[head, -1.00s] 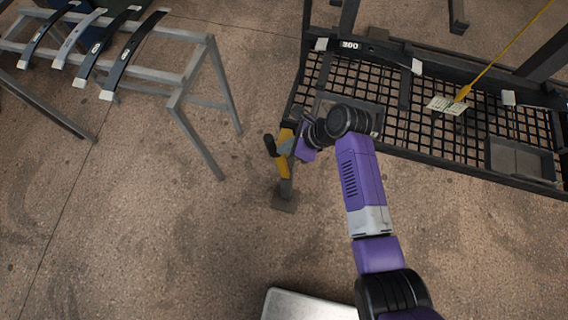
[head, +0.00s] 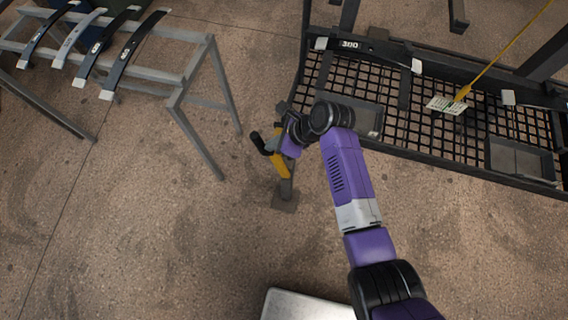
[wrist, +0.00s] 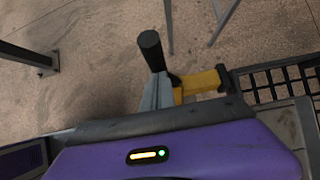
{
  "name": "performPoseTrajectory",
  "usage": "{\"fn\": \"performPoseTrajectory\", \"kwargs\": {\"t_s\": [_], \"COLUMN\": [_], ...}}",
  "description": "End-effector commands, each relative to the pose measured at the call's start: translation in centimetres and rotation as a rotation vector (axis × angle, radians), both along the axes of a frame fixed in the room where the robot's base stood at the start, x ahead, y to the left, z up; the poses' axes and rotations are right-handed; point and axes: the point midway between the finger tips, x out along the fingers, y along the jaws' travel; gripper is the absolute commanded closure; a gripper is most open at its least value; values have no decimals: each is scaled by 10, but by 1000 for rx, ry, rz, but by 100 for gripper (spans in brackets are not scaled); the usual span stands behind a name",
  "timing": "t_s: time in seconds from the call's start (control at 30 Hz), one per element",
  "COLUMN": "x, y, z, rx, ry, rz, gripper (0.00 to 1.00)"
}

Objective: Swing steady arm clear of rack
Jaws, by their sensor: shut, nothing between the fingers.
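The yellow steady arm (head: 281,166) sits on a short grey floor post (head: 286,196) beside the left end of the black rack (head: 475,163). Its black handle (head: 258,143) sticks up on the left. My gripper (head: 272,146) is shut and empty against or very close to the handle, on its rack side; contact is not certain. In the wrist view, the black handle (wrist: 151,50) rises just beyond my grey fingers (wrist: 158,92), with the yellow arm (wrist: 203,82) to the right. My wrist partly hides the arm's rack end in the head view.
A grey stand (head: 195,60) with several curved leaf springs (head: 92,52) stands at upper left. A yellow cord with a tag (head: 446,105) hangs over the rack. A pale metal surface (head: 305,306) lies at the bottom. Floor between stand and post is clear.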

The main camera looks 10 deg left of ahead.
Motion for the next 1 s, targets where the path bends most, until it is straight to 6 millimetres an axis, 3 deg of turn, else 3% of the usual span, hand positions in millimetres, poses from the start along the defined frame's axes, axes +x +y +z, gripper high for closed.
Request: {"fn": "performPoseTrajectory", "kwargs": {"t_s": [1.0], "x": [1], "y": [38], "z": [0], "rx": [1], "ry": [-1], "rz": [1], "gripper": [100]}}
